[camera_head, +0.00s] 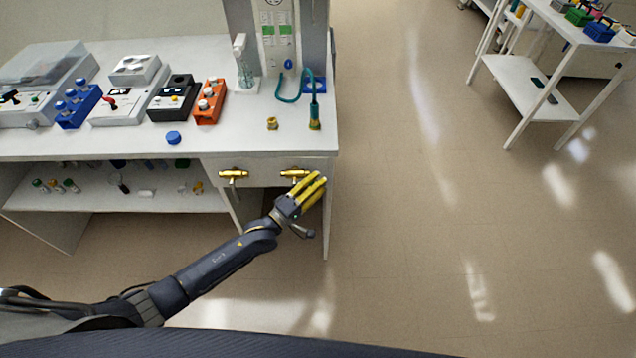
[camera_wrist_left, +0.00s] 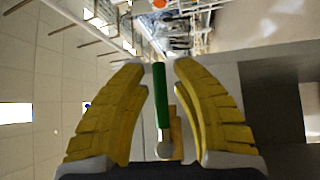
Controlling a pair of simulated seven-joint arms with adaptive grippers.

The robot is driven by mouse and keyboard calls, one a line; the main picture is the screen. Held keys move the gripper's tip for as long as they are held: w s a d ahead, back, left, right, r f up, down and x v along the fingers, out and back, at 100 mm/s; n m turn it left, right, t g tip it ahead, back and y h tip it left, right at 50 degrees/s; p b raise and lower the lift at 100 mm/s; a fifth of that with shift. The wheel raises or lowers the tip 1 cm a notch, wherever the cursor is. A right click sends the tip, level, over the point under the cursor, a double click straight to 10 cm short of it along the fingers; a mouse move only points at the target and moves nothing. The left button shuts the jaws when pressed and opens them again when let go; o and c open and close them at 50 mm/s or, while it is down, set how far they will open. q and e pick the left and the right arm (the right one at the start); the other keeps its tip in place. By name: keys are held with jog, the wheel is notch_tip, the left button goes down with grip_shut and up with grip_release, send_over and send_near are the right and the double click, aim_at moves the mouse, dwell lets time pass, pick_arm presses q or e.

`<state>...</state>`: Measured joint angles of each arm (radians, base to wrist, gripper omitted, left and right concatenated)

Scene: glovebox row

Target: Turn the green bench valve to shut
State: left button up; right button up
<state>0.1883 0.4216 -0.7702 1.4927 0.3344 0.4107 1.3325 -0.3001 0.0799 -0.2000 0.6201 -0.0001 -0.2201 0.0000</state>
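The green valve lever (camera_wrist_left: 160,95) runs lengthwise between my open left fingers in the left wrist view, with a gap on each side. Its lower end meets a rounded pale pivot, and part of the brass body (camera_wrist_left: 176,132) shows behind. In the head view, a brass valve (camera_head: 294,174) sits on the bench front near the right corner. My left gripper (camera_head: 318,179) is just right of it; it also shows in the left wrist view (camera_wrist_left: 158,68). The green lever cannot be made out in the head view. My right gripper is not in view.
A second brass valve (camera_head: 232,174) sits further left on the bench front. The white bench (camera_head: 230,142) carries several devices, a loose blue cap (camera_head: 173,137) and a green bottle-like tool (camera_head: 315,115) with a hose. The floor to the right is clear up to a white cart (camera_head: 520,90).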

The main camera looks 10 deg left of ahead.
pick_arm(q)
grip_shut()
dwell(0.4)
